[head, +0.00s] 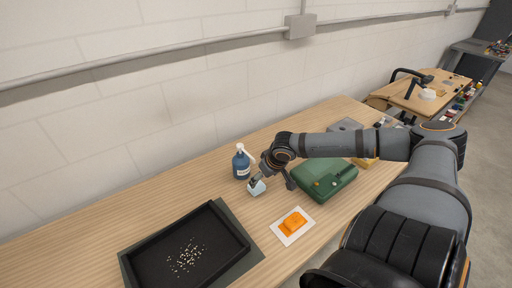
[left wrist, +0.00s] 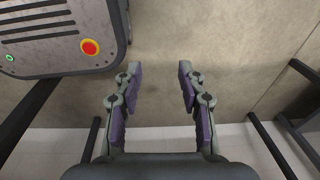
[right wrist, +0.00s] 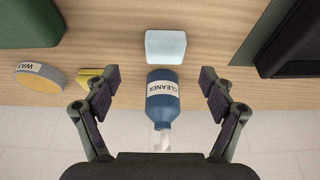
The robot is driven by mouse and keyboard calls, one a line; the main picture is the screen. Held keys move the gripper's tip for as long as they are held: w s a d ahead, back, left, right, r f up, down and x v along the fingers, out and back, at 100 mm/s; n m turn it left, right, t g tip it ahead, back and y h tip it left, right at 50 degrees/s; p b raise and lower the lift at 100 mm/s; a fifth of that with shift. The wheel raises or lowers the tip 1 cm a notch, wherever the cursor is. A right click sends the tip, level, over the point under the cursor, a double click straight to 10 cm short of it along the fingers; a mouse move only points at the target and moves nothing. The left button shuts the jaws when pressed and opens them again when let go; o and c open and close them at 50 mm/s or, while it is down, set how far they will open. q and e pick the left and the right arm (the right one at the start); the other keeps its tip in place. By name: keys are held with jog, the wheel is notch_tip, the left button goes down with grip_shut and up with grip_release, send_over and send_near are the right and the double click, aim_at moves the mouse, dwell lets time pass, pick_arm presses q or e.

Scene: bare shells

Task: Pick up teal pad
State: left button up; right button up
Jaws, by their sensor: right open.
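The teal pad (head: 257,187) is a small pale block on the wooden table, just in front of the blue cleaner bottle. It also shows in the right wrist view (right wrist: 165,46), ahead of the fingertips and roughly centred between them. My right gripper (head: 274,180) is open and empty, close to the pad in the head view. In the right wrist view its fingers (right wrist: 160,78) are wide apart, with the bottle between them in the picture. I cannot tell the exact gap to the pad. My left gripper (left wrist: 158,72) is open and empty, seen only in the left wrist view.
The blue cleaner bottle (right wrist: 165,98) stands right beside the pad. A green case (head: 338,187) is to the right, an orange item (head: 293,222) on a white card in front. A black tray (head: 133,262) with pale bits is at left. A wax tin (right wrist: 40,78) shows too.

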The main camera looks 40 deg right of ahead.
aim_at(257, 186)
jog(key=b+x, duration=0.2)
jog(key=shift+w+f, duration=0.15)
jog(key=shift+f, duration=0.25)
jog(key=shift+b, duration=0.3)
jog(key=shift+r, duration=0.15)
jog(key=b+x, duration=0.1)
jog(key=b, duration=0.4)
jog(key=b+x, duration=0.2)
jog(key=b, duration=0.2)
jog(key=b+x, duration=0.2)
jog(key=b, duration=0.3)
jog(key=shift+w+a+b, duration=0.1)
jog(key=shift+a+b, duration=0.2)
jog(key=shift+b, duration=0.4)
pick_arm(q)
notch_tip(257, 186, down, 20)
jog(key=w, duration=0.1)
jog(key=shift+r, duration=0.2)
jog(key=shift+r, duration=0.1)
pick_arm(e)
jog(key=shift+c, duration=0.3)
jog(key=c, duration=1)
